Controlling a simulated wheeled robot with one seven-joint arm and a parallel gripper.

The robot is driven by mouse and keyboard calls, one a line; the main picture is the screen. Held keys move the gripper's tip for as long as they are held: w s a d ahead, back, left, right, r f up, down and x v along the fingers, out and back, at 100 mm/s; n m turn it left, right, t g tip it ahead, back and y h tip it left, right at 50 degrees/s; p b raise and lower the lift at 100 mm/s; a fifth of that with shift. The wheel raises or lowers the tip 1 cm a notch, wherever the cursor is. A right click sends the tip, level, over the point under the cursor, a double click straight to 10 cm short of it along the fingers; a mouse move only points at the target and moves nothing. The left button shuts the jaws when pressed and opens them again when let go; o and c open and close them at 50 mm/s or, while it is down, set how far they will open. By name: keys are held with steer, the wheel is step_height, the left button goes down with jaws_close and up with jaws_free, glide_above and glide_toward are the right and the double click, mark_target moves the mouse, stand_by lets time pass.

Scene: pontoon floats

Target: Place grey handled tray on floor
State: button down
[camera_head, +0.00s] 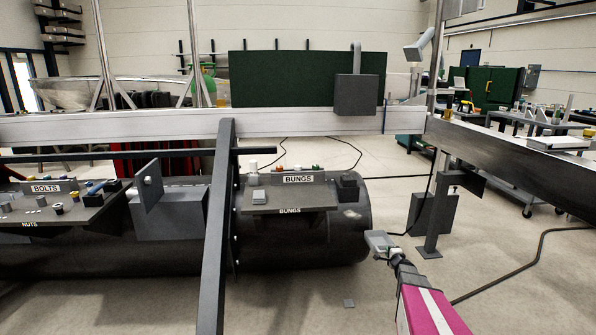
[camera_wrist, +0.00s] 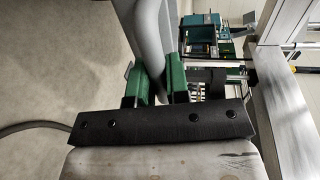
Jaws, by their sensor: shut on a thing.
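My gripper (camera_wrist: 158,88) shows in the wrist view as two green jaws closed around a smooth, curved grey piece (camera_wrist: 150,40). I take it for part of the grey handled tray. The piece runs up out of the picture, and the rest of it is out of sight. In the head view my arm reaches in from the lower right, and its end (camera_head: 382,243) is above the floor, right of the black float's end. The tray cannot be made out clearly there. Bare pale floor (camera_head: 300,300) lies below and left of the arm's end.
The black float (camera_head: 340,245) carries a shelf labelled BUNGS (camera_head: 290,207) and another with bolts and nuts (camera_head: 60,210). A slanted dark bar (camera_head: 215,240) crosses in front. A post with a foot (camera_head: 431,250) stands behind my arm's end. A cable (camera_head: 500,278) lies on the floor at right.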

steer(key=s+a+r, duration=0.3)
steer(key=a+r, duration=0.6)
steer(key=r, duration=1)
steer(key=s+a+r, duration=0.3)
steer(key=a+r, duration=0.5)
steer(key=r, duration=1.1)
steer(key=s+a+r+h, duration=0.1)
steer(key=s+a+r, duration=0.2)
steer(key=a+r, duration=0.6)
step_height(320, 180, up, 11)
steer(key=shift+a+f+m, duration=0.1)
steer(key=shift+a+m, duration=0.2)
steer(key=shift+m, duration=0.1)
